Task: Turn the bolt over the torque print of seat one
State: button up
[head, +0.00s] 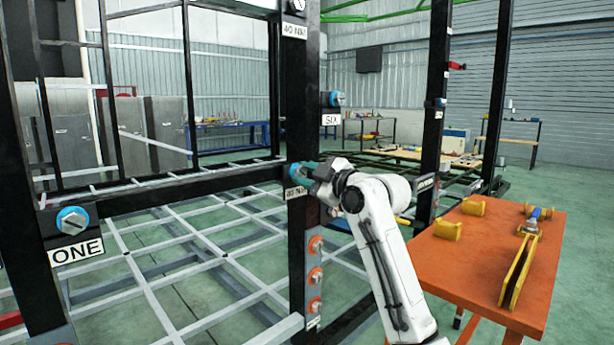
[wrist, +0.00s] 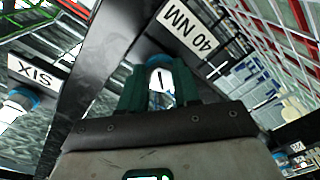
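My gripper (head: 307,169) is at the dark post in the middle of the head view, just above the lower 40 NM label (head: 294,193). In the wrist view, its two teal fingers (wrist: 159,80) stand either side of a blue bolt (wrist: 159,61) with a white part and a black mark. They look close to its sides; whether they grip it is unclear. The 40 NM label shows beside it (wrist: 188,29). The bolt over the ONE label (head: 75,252) is a blue-rimmed bolt (head: 72,219) on the left post, well away from my gripper.
Another blue bolt (head: 335,99) sits above the SIX label (head: 331,120). A white dial (head: 297,5) shows atop the middle post. Orange bolts (head: 315,275) run down its lower part. An orange table (head: 470,275) with yellow parts stands right. Grey chassis bars (head: 165,255) cross the left.

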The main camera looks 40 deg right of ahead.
jog(key=o, duration=0.5)
jog(key=shift+w, duration=0.1)
jog(key=shift+c, duration=0.2)
jog(key=s, duration=1)
jog(key=shift+s+d+p, duration=0.15)
jog(key=shift+s+p, duration=0.15)
jog(key=shift+s, duration=0.1)
jog(key=shift+f, duration=0.1)
